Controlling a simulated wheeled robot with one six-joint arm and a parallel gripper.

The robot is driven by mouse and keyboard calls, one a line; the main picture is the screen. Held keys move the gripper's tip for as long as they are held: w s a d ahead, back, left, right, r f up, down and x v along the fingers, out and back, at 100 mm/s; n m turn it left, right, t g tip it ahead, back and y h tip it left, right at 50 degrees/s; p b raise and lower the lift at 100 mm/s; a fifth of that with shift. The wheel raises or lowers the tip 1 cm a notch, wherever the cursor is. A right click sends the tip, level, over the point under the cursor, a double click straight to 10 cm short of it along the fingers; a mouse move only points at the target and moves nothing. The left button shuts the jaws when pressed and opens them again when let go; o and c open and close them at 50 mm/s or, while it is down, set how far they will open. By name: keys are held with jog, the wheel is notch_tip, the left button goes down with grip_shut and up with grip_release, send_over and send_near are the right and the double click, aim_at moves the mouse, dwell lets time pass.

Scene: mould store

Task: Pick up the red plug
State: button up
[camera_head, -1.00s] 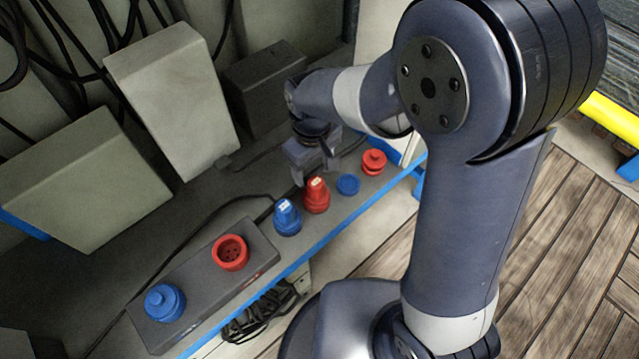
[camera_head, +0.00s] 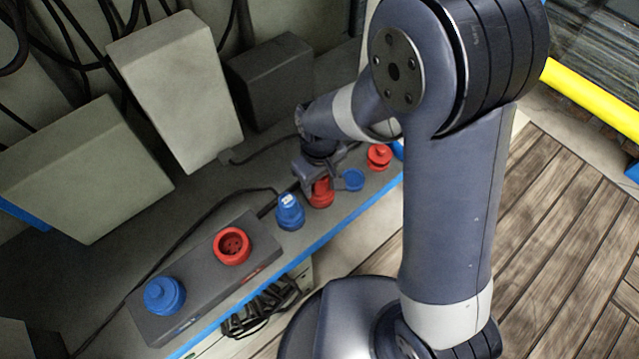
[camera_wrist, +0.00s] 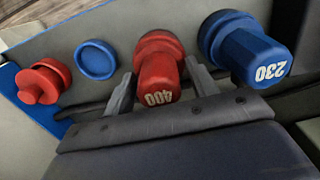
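The red plug (camera_head: 321,194) stands upright on the grey shelf, partly hidden behind my gripper in the head view. In the wrist view the red plug (camera_wrist: 158,72), marked 400, sits between my two fingers. My gripper (camera_wrist: 162,84) is open, with one finger on each side of the plug and a visible gap beside each. In the head view my gripper (camera_head: 318,182) is lowered over the plug's upper part.
A blue plug (camera_head: 289,212) marked 230 (camera_wrist: 252,55) stands close beside. A blue cap (camera_head: 353,179) and a red cap-like piece (camera_head: 379,156) lie on the other side. A dark socket box (camera_head: 200,275) holds red (camera_head: 231,245) and blue (camera_head: 164,296) sockets. Grey boxes stand behind.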

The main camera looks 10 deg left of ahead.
jog(key=c, duration=0.6)
jog(key=shift+r, duration=0.1)
jog(key=shift+c, duration=0.2)
